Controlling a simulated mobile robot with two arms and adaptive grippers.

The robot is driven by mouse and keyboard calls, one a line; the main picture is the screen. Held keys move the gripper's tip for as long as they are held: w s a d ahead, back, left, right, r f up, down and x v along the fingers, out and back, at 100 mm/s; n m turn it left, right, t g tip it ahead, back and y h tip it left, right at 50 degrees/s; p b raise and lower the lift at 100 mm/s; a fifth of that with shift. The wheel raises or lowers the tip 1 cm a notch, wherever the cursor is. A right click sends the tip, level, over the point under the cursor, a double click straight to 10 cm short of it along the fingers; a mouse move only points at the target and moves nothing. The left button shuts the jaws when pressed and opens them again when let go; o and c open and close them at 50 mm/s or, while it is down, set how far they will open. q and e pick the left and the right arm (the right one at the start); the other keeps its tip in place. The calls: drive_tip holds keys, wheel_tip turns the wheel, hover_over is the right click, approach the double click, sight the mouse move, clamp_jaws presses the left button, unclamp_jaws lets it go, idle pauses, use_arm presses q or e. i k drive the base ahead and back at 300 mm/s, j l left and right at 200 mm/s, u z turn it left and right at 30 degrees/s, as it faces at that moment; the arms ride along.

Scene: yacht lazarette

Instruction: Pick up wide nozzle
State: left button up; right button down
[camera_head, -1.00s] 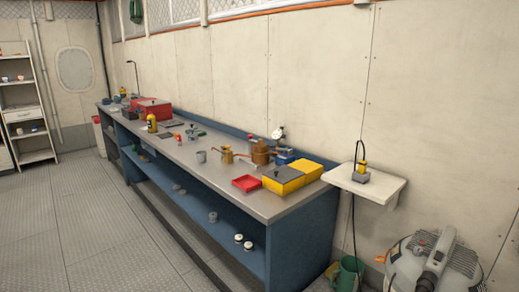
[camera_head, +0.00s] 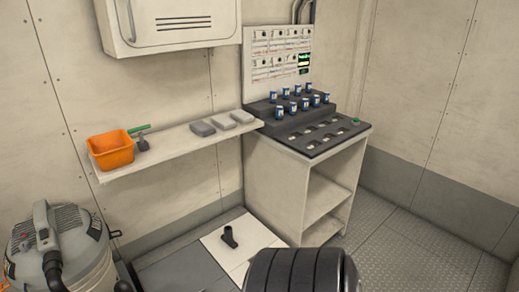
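A small black nozzle (camera_head: 229,237) lies on a white square panel (camera_head: 242,266) on the floor, in the lower middle of the head view. It has a short tube part and a broader foot, and looks like the wide nozzle. Nothing touches it from above. Neither of my grippers is in view.
A grey vacuum (camera_head: 58,249) stands at the lower left. A wall shelf (camera_head: 176,147) holds an orange bin (camera_head: 111,150) and grey blocks. A cabinet (camera_head: 276,190) with blue-labelled cans stands behind. A large black ribbed object (camera_head: 303,272) fills the bottom edge. Floor is clear at right.

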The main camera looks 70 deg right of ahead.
sight(228, 238)
drive_tip(key=z, duration=2.05)
drive_tip(key=i, duration=0.1)
